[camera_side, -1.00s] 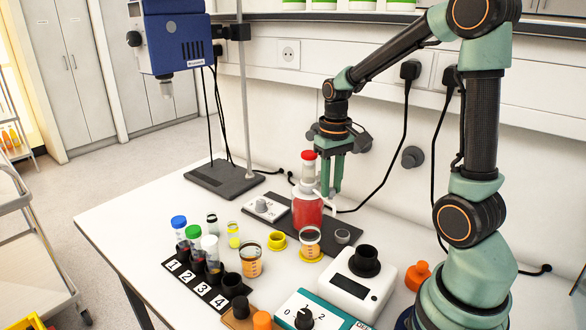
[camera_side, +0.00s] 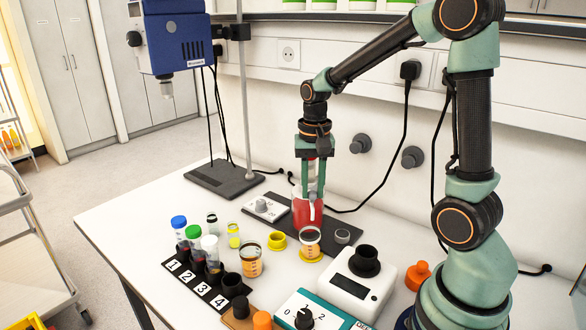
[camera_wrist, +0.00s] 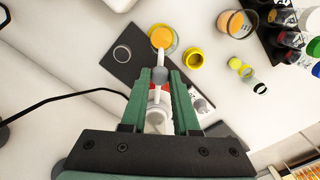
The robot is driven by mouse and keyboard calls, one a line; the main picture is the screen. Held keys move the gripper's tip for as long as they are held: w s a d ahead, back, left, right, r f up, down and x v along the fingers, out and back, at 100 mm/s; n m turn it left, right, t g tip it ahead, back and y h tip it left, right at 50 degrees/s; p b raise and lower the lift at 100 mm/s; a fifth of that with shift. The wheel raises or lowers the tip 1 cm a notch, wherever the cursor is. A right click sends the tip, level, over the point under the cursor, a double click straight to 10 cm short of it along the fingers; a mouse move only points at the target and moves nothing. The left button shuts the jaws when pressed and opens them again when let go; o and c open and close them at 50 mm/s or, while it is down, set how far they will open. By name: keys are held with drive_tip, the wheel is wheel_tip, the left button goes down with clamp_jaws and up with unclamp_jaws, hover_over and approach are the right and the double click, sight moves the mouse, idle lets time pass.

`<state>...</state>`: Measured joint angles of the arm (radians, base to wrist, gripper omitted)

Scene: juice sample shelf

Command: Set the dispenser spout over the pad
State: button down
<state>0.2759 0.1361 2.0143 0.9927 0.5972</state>
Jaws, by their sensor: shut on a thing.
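The dispenser is a red-bodied jug (camera_side: 303,216) with pale upper parts, standing on a dark base plate (camera_side: 272,214). My gripper (camera_side: 316,190) points down from above and is shut on the dispenser's upper part. In the wrist view, pale and grey dispenser parts (camera_wrist: 160,75) lie between my fingers. A white spout (camera_wrist: 158,57) reaches from there towards a small cup of orange liquid (camera_wrist: 163,38) on a yellow pad (camera_side: 311,258). A flat grey disc (camera_side: 342,236) sits on the same plate. My fingers hide much of the dispenser's top.
A yellow ring (camera_side: 277,240) and another orange-filled cup (camera_side: 251,260) stand to the left, near a numbered rack (camera_side: 193,285) of capped tubes. A white meter (camera_side: 357,287) is at the front right. The wall is close behind.

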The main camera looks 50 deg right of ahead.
drive_tip(key=shift+w+r, duration=0.1)
drive_tip(key=shift+r, duration=0.05)
drive_tip(key=c, duration=0.7)
unclamp_jaws()
drive_tip(key=shift+o, duration=0.2)
wheel_tip(320, 180, up, 12)
drive_tip(key=s+a+f+n+t, duration=0.3)
drive_tip(key=s+a+n+t, duration=0.2)
drive_tip(key=a+n, duration=0.5)
drive_tip(key=shift+s+t, duration=0.3)
drive_tip(key=shift+s, duration=0.6)
